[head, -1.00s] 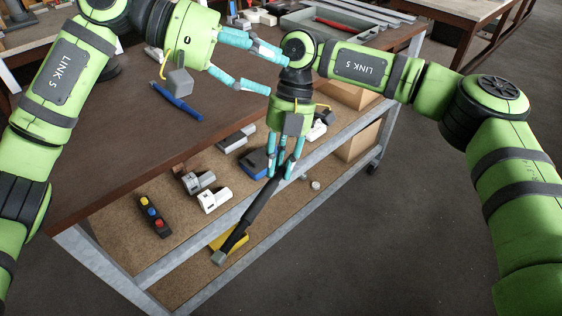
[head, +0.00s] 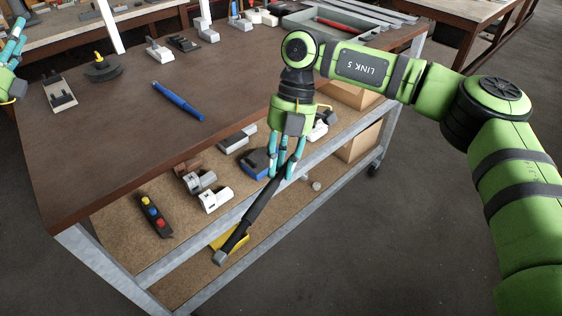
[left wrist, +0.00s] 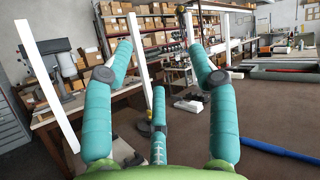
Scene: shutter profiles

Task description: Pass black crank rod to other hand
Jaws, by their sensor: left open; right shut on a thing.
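The black crank rod (head: 262,200) hangs at a slant from my right gripper (head: 283,172), its grey end (head: 221,257) low and to the left. My right gripper points down and is shut on the rod's upper part, in front of the cart's near edge. My left gripper (head: 12,52) shows only in part at the left edge of the head view. In the left wrist view its teal fingers (left wrist: 160,75) are spread wide with nothing between them. It is far from the rod.
The brown tabletop (head: 130,130) holds a blue pen-like tool (head: 178,101), grey and white fittings (head: 158,50) and a grey tray (head: 300,22). The lower shelf (head: 115,220) holds a button box (head: 154,216) and several fittings. The table's middle is mostly clear.

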